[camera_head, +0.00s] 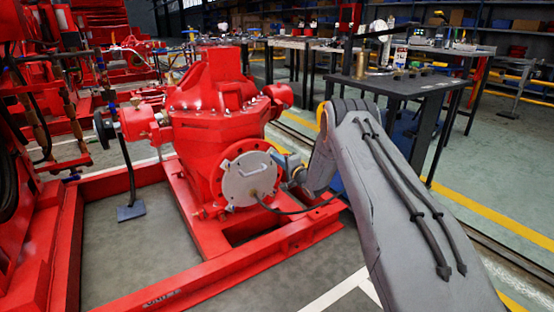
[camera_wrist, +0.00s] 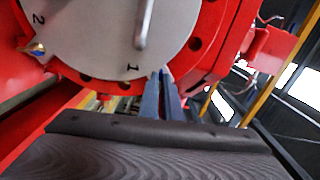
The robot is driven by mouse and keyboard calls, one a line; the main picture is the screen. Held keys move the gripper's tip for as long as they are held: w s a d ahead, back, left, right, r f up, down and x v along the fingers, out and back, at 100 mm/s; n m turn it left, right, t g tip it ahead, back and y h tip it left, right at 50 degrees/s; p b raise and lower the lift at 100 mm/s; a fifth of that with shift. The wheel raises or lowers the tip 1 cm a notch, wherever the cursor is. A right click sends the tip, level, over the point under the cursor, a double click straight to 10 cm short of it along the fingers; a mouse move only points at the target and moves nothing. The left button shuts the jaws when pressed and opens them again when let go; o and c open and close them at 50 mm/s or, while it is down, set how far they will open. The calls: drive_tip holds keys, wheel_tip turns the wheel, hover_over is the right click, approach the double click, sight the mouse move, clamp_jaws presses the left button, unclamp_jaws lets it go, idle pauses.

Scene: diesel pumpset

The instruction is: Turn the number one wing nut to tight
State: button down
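A round grey cover plate (camera_head: 247,181) with a bar handle is on the red pump housing (camera_head: 210,150). In the wrist view the plate (camera_wrist: 105,30) carries the marks 1 and 2. A brass wing nut (camera_wrist: 38,48) sits at the rim beside the 2. My gripper (camera_wrist: 161,74) reaches the plate's lower rim beside the 1, its two blue-grey fingers close together with a narrow gap. The number one wing nut is not visible; the fingertips cover that spot, and I cannot tell whether they hold it. In the head view my arm hides the fingertips.
A red base frame (camera_head: 215,258) surrounds the pump at floor level. A dark workbench (camera_head: 415,85) with small items stands behind my arm. A thin dark cable (camera_head: 300,211) runs in front of the plate. Open floor (camera_head: 480,160) lies at the right.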

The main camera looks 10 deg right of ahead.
drive_tip(key=shift+f, duration=0.1)
drive_tip(key=c, duration=2)
unclamp_jaws()
drive_tip(key=shift+s+d, duration=0.1)
drive_tip(key=p+v, duration=0.2)
drive_tip(key=v, duration=0.5)
drive_tip(key=shift+s, duration=0.35)
